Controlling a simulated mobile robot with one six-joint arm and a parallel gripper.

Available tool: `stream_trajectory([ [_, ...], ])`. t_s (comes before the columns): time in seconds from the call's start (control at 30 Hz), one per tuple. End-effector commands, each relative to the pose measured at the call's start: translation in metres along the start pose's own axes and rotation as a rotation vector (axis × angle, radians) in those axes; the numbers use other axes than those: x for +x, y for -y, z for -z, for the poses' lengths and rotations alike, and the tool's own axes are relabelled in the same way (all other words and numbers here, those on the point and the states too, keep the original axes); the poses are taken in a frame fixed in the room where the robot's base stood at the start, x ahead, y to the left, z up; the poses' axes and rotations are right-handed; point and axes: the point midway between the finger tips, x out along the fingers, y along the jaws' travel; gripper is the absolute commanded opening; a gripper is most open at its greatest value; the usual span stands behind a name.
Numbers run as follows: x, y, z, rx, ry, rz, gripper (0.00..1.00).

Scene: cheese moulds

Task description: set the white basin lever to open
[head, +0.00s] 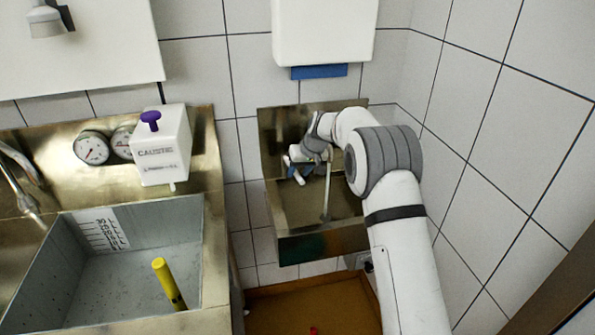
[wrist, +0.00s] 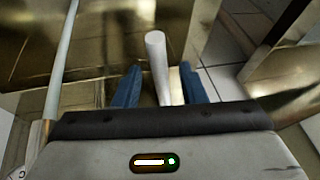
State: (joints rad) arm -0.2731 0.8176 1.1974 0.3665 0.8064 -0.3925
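The white basin lever (wrist: 158,62) is a short, pale round bar in the wrist view. It rises between the two blue fingers of my gripper (wrist: 160,85). The fingers stand apart, one on each side of the lever, with a visible gap on the left side. I cannot tell whether the right finger touches it. In the head view my gripper (head: 300,168) is in front of the metal hand basin (head: 290,205), and the white lever end (head: 298,178) shows by the blue fingers. The lever's base is hidden.
A thin pale pipe (wrist: 60,62) runs beside the left finger, and also shows in the head view (head: 327,192). A white dispenser (head: 322,30) hangs above. To the left are a large sink (head: 215,250), a caustic box (head: 163,148) and gauges (head: 92,148). A tiled wall (head: 500,140) stands right.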

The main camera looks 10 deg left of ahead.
Motion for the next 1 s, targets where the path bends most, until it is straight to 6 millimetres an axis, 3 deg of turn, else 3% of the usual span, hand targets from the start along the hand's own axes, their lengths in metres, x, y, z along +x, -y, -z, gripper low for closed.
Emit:
stream_trajectory([
  [0.27, -0.003, 0.001, 0.0, -0.002, 0.0, 0.001, 0.38],
  [0.7, -0.067, 0.001, 0.0, -0.002, -0.001, 0.0, 0.38],
  [1.0, -0.078, 0.002, 0.0, -0.002, 0.001, 0.001, 0.38],
])
